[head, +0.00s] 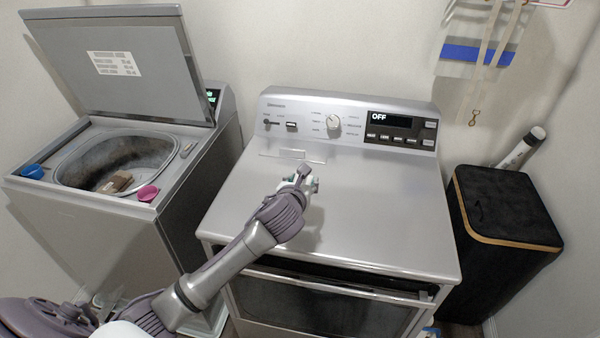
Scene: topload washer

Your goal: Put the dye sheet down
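My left gripper (303,179) is over the top of the silver dryer (390,212), near its middle. Its fingers are small and partly turned away, so I cannot tell whether they are open or shut. I cannot clearly make out a dye sheet at the fingers. A thin, pale rectangular outline (292,156) lies flat on the dryer top just behind the gripper; I cannot tell whether it is a sheet or part of the dryer. My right gripper is out of view.
A top-load washer (95,218) stands at the left, lid (125,65) raised, with brownish cloth (116,184) in its drum. A blue cap (33,171) and pink cup (148,193) sit on its rim. A black hamper (505,220) stands right. The dryer top's right side is clear.

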